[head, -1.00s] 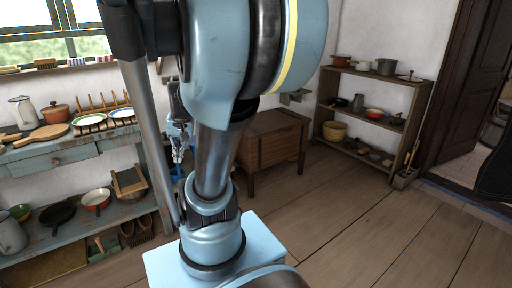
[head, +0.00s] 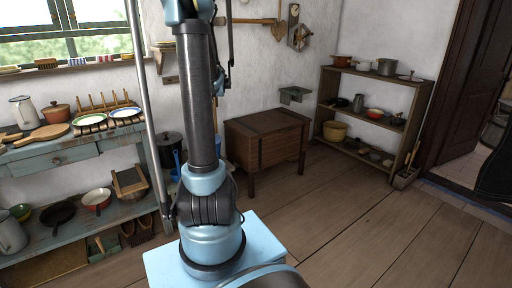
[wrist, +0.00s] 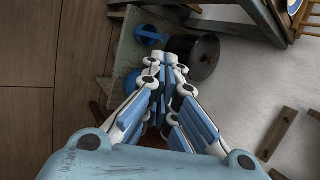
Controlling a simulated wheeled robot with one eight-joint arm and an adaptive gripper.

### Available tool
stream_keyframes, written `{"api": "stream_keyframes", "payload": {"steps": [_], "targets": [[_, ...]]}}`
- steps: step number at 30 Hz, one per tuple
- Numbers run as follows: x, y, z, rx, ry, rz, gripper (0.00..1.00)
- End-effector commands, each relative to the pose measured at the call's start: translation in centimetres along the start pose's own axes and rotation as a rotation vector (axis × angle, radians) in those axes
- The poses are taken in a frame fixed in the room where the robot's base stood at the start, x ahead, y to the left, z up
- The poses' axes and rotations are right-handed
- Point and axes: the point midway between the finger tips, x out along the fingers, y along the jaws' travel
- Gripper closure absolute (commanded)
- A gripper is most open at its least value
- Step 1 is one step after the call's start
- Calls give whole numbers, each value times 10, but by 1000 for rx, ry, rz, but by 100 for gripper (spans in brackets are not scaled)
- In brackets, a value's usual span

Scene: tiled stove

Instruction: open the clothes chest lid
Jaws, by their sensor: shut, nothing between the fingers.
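The clothes chest (head: 277,150) is a brown wooden box on short legs against the back wall in the head view. Its lid (head: 267,122) is down and the front is plain planks. My arm stands upright to the left of the chest. My gripper (wrist: 165,68) shows in the wrist view with its blue and white fingers closed together and empty. I cannot make out the gripper clearly in the head view, and I cannot identify the chest in the wrist view.
A dark lidded bin (head: 171,149) stands left of the chest; it also shows in the wrist view (wrist: 202,58). A blue workbench (head: 75,165) with dishes is at the left. An open shelf (head: 372,118) with pots stands right. Floor (head: 345,215) before the chest is clear.

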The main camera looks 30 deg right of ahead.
Motion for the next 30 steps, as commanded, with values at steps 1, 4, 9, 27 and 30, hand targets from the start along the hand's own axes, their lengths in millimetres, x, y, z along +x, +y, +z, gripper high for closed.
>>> {"api": "stream_keyframes", "payload": {"steps": [1,4,9,27,30], "targets": [[6,-6,-18,46,1,-18,100],[17,-16,-50,141,-3,-57,100],[36,-26,-108,301,-11,-124,100],[102,6,-319,851,-83,-374,100],[112,22,-352,939,-101,-419,100]]}}
